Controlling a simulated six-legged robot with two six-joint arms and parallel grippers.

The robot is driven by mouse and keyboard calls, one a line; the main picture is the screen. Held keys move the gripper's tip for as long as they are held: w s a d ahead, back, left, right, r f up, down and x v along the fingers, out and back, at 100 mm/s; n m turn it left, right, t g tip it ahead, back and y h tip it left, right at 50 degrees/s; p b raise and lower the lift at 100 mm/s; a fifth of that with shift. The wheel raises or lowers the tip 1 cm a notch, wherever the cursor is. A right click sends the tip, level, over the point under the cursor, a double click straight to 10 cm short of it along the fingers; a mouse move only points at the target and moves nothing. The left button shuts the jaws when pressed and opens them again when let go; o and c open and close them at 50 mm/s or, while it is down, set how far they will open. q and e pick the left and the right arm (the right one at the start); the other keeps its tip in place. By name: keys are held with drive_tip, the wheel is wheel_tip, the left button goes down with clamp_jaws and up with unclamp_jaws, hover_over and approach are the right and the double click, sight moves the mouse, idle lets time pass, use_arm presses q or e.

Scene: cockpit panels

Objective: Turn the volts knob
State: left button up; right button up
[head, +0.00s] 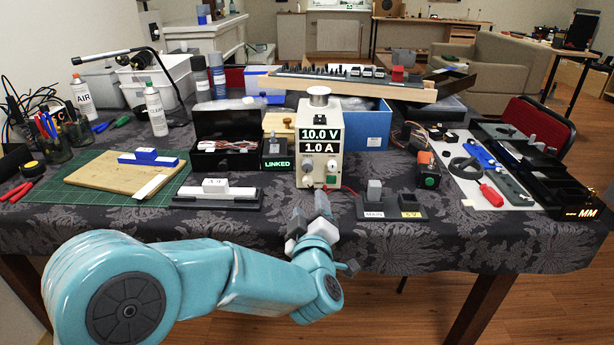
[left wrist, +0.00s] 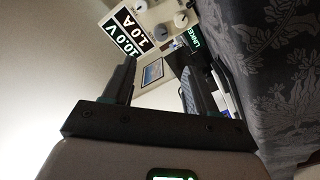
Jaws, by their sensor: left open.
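A cream power supply (head: 337,161) stands upright mid-table, its display reading 10.0 V and 1.0 A. A silver round knob (head: 319,95) sits on its top, and small knobs show low on its front. The supply also shows at the top of the left wrist view (left wrist: 152,14), tilted, with a grey front knob (left wrist: 161,33). I cannot read which knob is marked volts. My left gripper (head: 311,212) is open, empty, and below and in front of the supply, apart from it. Its fingers also show in the left wrist view (left wrist: 158,85). My right gripper is not in view.
A dark box with a LINKED display (head: 276,164) stands left of the supply. A switch block marked MAIN (head: 375,207) is at the front right, and a grey slider base (head: 217,197) at the front left. A blue box (head: 369,128) is behind the supply.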

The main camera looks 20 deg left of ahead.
sight(308, 169)
use_arm(q)
drive_tip(key=x, duration=1.5)
drive_tip(key=c, duration=1.1)
